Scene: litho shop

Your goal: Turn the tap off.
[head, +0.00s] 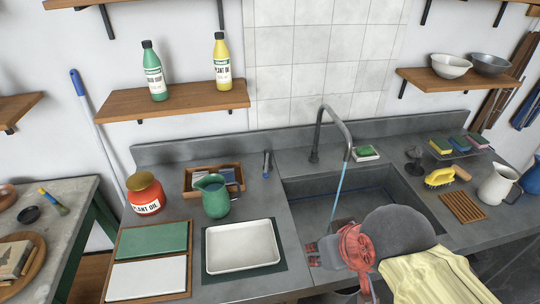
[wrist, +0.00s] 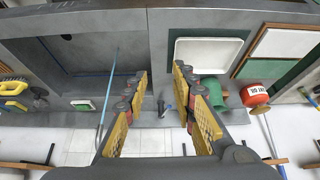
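The grey gooseneck tap (head: 325,112) stands at the back of the sink (head: 375,195). A blue stream of water (head: 340,185) runs from its spout into the basin; the stream also shows in the wrist view (wrist: 106,100). A small grey upright lever (head: 267,164) stands on the counter left of the sink, apart from the spout. In the wrist view the lever (wrist: 164,104) shows between my fingers, farther off. My gripper (wrist: 160,72) is open and empty. In the head view my gripper (head: 313,255) is over the sink's front left, apart from the lever.
A green jug (head: 215,200), a wooden box (head: 193,180) and a white tray (head: 242,246) stand left of the sink. A red jar (head: 145,193) is farther left. A green soap (head: 366,151) lies behind the basin. Wooden shelves (head: 180,99) hang above the counter.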

